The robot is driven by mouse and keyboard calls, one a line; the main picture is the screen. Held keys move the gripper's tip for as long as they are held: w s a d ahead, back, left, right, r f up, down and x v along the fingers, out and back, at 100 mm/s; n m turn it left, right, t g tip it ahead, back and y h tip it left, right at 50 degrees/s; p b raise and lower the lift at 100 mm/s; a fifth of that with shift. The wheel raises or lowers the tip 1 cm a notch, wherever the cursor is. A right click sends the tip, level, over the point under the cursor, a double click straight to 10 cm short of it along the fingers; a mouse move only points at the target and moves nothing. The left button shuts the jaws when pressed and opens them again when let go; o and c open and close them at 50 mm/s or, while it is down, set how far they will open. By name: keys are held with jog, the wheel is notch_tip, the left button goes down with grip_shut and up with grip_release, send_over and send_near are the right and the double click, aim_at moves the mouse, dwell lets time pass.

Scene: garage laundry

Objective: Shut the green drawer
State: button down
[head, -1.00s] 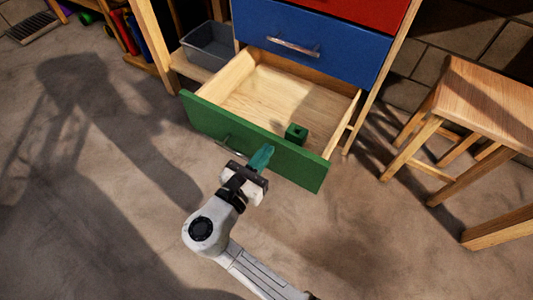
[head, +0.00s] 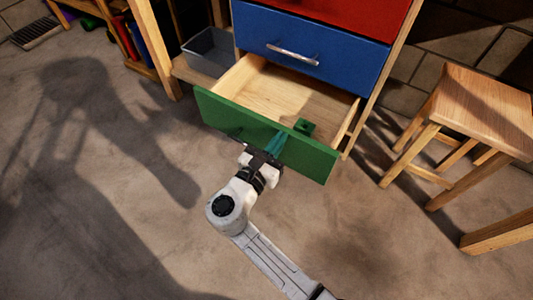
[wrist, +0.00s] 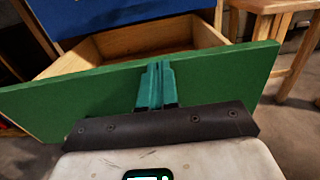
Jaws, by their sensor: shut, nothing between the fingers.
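The green drawer (head: 310,157) is the lowest one of the cabinet and stands partly open, its wooden inside showing. It also shows in the wrist view (wrist: 85,92). In the wrist view the fingers (wrist: 157,80) stand together against the green panel. The drawer's handle is mostly hidden by my gripper in the head view.
A blue drawer (head: 310,45) with a metal handle and a red drawer (head: 350,12) above it are shut. A grey bin (head: 210,52) sits on a low shelf at left. A wooden stool (head: 475,105) stands at right. The floor in front is clear.

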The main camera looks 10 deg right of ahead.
jog(key=b+x, duration=0.2)
jog(key=x, duration=1.9)
jog(key=shift+w+d+b, duration=0.15)
jog(key=shift+w+b, duration=0.05)
jog(key=shift+b, duration=0.15)
jog(key=shift+w+d+r, duration=0.1)
jog(key=shift+d+r, duration=0.05)
jog(key=shift+r, duration=0.1)
